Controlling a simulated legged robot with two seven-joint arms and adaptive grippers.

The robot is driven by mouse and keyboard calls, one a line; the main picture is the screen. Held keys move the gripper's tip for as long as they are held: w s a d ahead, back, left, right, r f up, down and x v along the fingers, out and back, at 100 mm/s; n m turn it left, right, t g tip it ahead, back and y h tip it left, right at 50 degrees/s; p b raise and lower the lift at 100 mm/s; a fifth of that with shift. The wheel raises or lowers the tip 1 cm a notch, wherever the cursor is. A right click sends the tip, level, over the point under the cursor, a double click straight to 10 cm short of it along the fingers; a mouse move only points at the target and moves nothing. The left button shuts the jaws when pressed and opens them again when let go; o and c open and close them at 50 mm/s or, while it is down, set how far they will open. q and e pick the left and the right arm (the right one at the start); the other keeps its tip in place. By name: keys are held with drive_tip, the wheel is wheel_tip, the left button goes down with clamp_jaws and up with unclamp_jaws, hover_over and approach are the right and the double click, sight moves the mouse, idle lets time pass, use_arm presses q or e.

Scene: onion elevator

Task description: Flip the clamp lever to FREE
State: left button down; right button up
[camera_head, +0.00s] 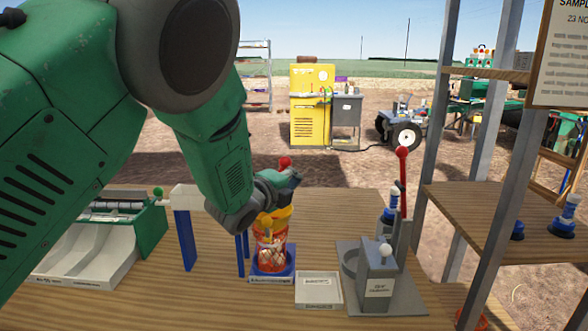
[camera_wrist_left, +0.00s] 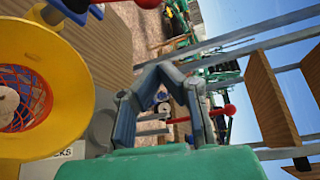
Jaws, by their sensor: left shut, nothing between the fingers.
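My left gripper (camera_head: 290,178) reaches in above the yellow collar (camera_head: 272,222). In the wrist view its fingers (camera_wrist_left: 158,70) meet at the tips, shut and empty. A tall red lever with a red ball (camera_head: 402,152) stands upright on a grey stand, right of the gripper and apart from it. A red-ball lever also shows in the wrist view (camera_wrist_left: 230,110), beyond the fingers. Another red ball (camera_head: 285,162) shows just behind the gripper, its base hidden. I cannot read any FREE mark, nor tell which lever is the clamp's. My right gripper is not in view.
A red net bag (camera_head: 268,258) hangs under the yellow collar on a blue base. A shallow white tray (camera_head: 318,291) and a labelled grey block (camera_head: 378,285) stand to its right. Metal shelf posts (camera_head: 490,130) rise at the right. Grey chutes (camera_head: 85,255) lie at the left.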

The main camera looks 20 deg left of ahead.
use_arm(q)
drive_tip(key=w+a, duration=0.2)
drive_tip(key=w, duration=0.4)
drive_tip(key=shift+w+p, duration=0.35)
drive_tip(key=shift+p, duration=0.05)
drive_tip(key=shift+d+r, duration=0.1)
